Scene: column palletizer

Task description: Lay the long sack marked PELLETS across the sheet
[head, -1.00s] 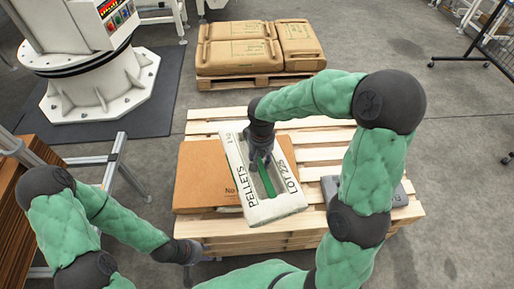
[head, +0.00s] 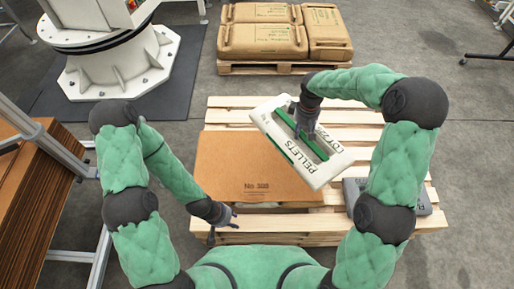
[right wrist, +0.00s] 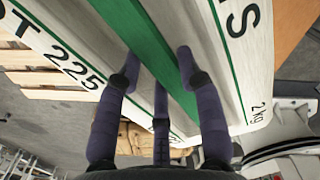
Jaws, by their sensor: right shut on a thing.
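The white sack marked PELLETS (head: 323,171), with a green stripe along it, hangs from my right gripper (head: 304,128). It lies slanted in the head view, over the right edge of the brown sheet (head: 240,165) and the bare slats beside it. It seems to be above the sheet, and it hides part of it. In the right wrist view the fingers (right wrist: 157,65) are shut on the green middle of the sack (right wrist: 232,85). The sheet, marked No 308, lies on the left of the pallet. My left gripper (head: 222,225) is open and empty at the pallet's front left edge.
The wooden pallet (head: 385,140) has bare slats at the back and right. A grey sack (head: 353,190) lies at its right front, partly behind my right arm. Brown sacks (head: 263,38) lie on another pallet behind. A stack of brown sheets (head: 35,195) stands at the left.

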